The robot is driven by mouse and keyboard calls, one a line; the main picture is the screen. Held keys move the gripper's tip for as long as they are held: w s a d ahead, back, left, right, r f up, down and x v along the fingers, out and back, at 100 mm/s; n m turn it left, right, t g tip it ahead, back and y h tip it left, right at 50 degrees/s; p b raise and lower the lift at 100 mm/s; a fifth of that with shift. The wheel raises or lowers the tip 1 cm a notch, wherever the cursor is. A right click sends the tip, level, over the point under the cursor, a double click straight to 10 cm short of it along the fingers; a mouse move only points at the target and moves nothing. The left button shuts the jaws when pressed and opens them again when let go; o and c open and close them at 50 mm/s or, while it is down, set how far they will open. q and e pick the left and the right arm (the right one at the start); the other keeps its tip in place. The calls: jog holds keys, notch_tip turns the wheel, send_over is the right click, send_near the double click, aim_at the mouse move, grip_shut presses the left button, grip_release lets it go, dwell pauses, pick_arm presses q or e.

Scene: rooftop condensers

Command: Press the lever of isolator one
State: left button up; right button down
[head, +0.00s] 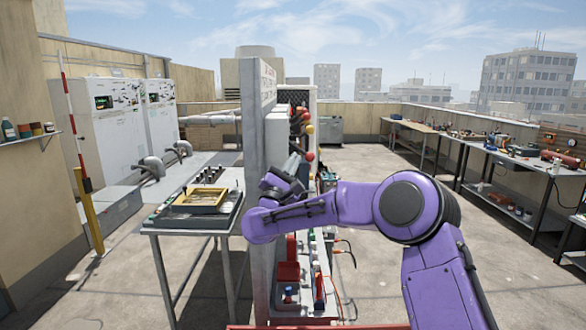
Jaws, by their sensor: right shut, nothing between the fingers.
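My right arm reaches in from the lower right, and its gripper (296,163) is shut and empty beside the tall grey panel (254,130), seen edge-on. Small round knobs stick out of the panel's right side: a yellow knob (309,129) and a red knob (309,156) just above and right of the gripper. They look like lever ends. I cannot read which one is isolator one. Whether the fingers touch anything is unclear. The purple forearm hides part of the panel's lower front. My left gripper is not in view.
A bench (188,226) with a yellow tray (200,198) stands left of the panel. Red parts (288,271) and cables lie low on its right side. White cabinets (112,128) stand at the left, workbenches (500,160) at the right. The floor between (375,160) is clear.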

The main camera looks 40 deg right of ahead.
aim_at(300, 150)
pick_arm(q)
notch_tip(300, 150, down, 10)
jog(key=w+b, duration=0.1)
jog(key=b, duration=0.9)
pick_arm(e)
notch_tip(300, 150, down, 10)
jog(key=w, duration=0.1)
pick_arm(q)
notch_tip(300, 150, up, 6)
jog(key=p, duration=0.6)
pick_arm(e)
jog(key=x, duration=1)
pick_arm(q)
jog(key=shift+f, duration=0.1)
pick_arm(e)
jog(key=shift+f, duration=0.1)
